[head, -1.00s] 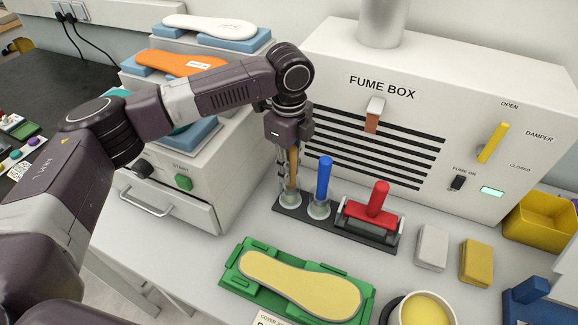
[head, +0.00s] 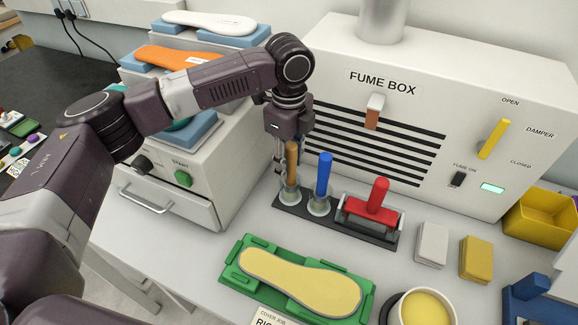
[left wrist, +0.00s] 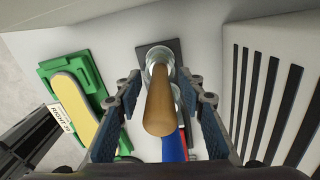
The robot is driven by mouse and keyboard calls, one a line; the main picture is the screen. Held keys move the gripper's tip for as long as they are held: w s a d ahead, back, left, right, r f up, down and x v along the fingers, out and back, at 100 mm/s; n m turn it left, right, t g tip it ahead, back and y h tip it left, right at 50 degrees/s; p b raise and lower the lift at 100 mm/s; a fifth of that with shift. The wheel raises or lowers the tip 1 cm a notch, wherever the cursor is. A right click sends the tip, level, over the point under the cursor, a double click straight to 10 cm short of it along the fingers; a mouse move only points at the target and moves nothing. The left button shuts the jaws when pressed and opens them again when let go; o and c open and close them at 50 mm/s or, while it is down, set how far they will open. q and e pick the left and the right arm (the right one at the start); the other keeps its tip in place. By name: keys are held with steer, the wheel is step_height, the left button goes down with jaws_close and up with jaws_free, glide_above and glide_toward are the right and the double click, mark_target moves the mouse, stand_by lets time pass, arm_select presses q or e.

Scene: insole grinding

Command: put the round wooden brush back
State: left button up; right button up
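The round wooden brush (head: 292,160) stands upright with its brown handle up and its lower end in a clear cup of the dark rack (head: 333,223). In the left wrist view its handle (left wrist: 160,105) lies between my fingers. My left gripper (head: 283,172) is above and around the handle, pointing down. In the left wrist view my left gripper (left wrist: 159,92) is open, with a gap on each side of the handle. The bristle end is hard to make out inside the cup.
A blue-handled tool (head: 324,175) stands in the neighbouring cup, close to the wooden brush. A red-handled roller (head: 377,198) sits at the rack's right end. The fume box (head: 450,100) rises behind. A green tray (head: 238,272) with a yellow insole lies in front.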

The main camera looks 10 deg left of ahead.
arm_select(q)
step_height(320, 180, up, 11)
steer(key=shift+b, duration=1.1)
